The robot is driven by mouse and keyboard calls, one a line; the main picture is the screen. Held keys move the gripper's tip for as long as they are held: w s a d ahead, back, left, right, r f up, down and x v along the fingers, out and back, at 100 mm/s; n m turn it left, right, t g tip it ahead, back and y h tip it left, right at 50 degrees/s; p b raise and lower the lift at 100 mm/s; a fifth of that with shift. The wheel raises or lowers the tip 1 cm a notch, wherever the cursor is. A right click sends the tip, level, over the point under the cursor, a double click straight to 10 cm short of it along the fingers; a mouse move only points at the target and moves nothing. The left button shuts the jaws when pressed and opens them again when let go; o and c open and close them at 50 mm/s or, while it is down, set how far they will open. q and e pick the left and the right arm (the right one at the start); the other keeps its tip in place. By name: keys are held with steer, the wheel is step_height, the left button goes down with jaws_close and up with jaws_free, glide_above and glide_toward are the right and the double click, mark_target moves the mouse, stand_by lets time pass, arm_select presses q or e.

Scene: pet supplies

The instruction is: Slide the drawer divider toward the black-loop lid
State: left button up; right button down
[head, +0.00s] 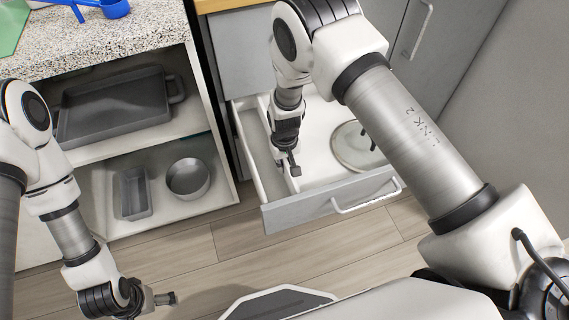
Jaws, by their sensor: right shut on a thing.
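A grey-fronted drawer (315,207) stands pulled out. Inside it a thin white divider (293,186) runs from front to back, close to the left side. A round pale lid (345,155) with a black loop lies in the right part of the drawer, partly hidden by my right arm. A gap of bare drawer floor separates divider and lid. My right gripper (290,168) reaches down into the drawer and is shut on the divider. My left gripper (160,299) hangs low at the left above the floor, away from the drawer; its finger opening is not clear.
An open shelf unit on the left holds a dark roasting pan (115,108), a loaf tin (132,193) and a round tin (188,178). A blue scoop (115,8) lies on its speckled top. The wood floor (235,250) before the drawer is clear.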

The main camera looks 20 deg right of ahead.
steer(key=d, duration=1.2)
steer(key=shift+w, duration=0.25)
steer(key=c, duration=1.2)
jaws_free()
step_height(320, 180, up, 12)
